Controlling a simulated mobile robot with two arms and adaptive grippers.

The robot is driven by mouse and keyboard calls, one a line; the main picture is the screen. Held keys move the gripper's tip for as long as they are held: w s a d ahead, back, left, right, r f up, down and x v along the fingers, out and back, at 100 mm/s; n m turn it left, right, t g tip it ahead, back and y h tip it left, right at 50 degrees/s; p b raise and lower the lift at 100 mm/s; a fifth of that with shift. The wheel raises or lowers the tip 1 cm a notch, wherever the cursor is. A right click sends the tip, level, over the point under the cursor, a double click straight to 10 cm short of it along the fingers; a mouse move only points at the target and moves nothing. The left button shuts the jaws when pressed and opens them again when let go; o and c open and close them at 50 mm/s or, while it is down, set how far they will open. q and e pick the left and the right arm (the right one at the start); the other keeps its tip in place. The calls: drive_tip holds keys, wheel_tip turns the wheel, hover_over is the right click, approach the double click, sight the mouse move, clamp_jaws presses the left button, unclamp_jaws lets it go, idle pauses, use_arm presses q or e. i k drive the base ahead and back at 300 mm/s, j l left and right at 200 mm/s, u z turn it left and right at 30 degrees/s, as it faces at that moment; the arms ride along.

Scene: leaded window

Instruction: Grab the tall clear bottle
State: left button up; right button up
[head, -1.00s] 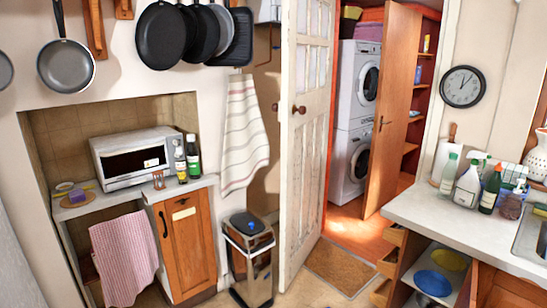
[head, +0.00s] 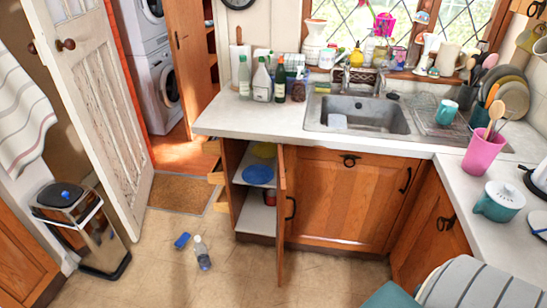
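A clear bottle (head: 202,253) with a pale label lies or leans on the tiled floor in front of the open cabinet; its exact pose is hard to tell. On the counter's left end stand a tall pale-green, see-through bottle (head: 244,79), a clear spray bottle (head: 262,82) and a dark green bottle (head: 280,80) with a white label, all upright and close together. Which of these is the tall clear bottle, I cannot tell from the picture. Neither of my grippers shows in the head view.
The cabinet door (head: 281,210) stands open into the room. A small blue object (head: 182,240) lies beside the floor bottle. A bin (head: 85,228) stands at the left, and a striped seat or cushion (head: 470,285) at the lower right.

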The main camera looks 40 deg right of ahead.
sight(203, 255)
drive_tip(key=i+l+z, duration=0.1)
drive_tip(key=l, duration=0.3)
drive_tip(key=i+l+z, duration=0.1)
drive_tip(key=l, duration=0.25)
drive_tip(key=i+l+z, duration=0.15)
drive_tip(key=l, duration=0.2)
drive_tip(key=i+l+z, duration=0.1)
drive_tip(key=l, duration=0.25)
drive_tip(key=i+l+z, duration=0.1)
drive_tip(key=i+l, duration=0.2)
drive_tip(key=u, duration=0.85)
drive_tip(key=i+j+z, duration=0.2)
drive_tip(key=i+j, duration=0.25)
